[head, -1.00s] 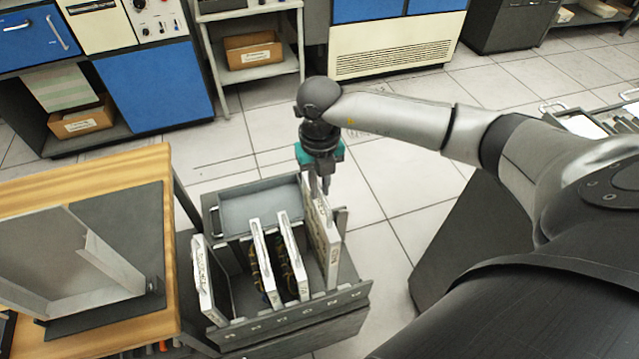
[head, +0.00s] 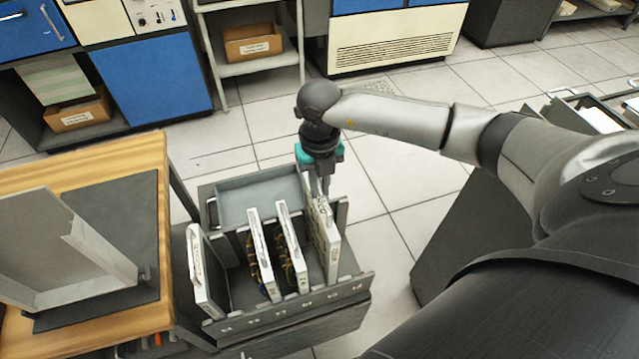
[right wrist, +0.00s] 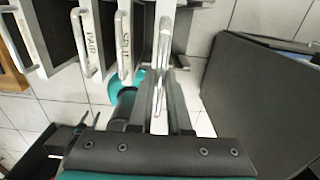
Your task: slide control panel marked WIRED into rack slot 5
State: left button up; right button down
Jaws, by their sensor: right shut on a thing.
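My right gripper (head: 323,190) points down and is shut on the handle edge of a white-edged panel (head: 325,240). This panel stands upright at the right end of the grey rack (head: 290,312). In the right wrist view, my right gripper (right wrist: 165,112) grips the panel's edge, with its handle (right wrist: 160,45) just beyond. I cannot read the held panel's marking. Left of it stand upright panels: one with a handle (head: 291,250), one more (head: 262,262), and one at the far left (head: 203,275). The wrist view shows the markings PAID (right wrist: 86,40) and, seemingly, SPLIT (right wrist: 124,42). The rack's slot numbers are too small to read.
A grey tray (head: 255,197) sits behind the panels. A wooden table (head: 130,150) on the left holds a dark mat and a pale angled stand (head: 60,260). Tiled floor (head: 400,200) is clear right of the rack. Cabinets stand at the back.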

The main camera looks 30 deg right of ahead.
aim_at(318, 201)
jog(key=shift+w+r, duration=0.1)
dwell(0.3)
jog(key=shift+f+b, duration=2.65)
jog(key=shift+f, duration=0.85)
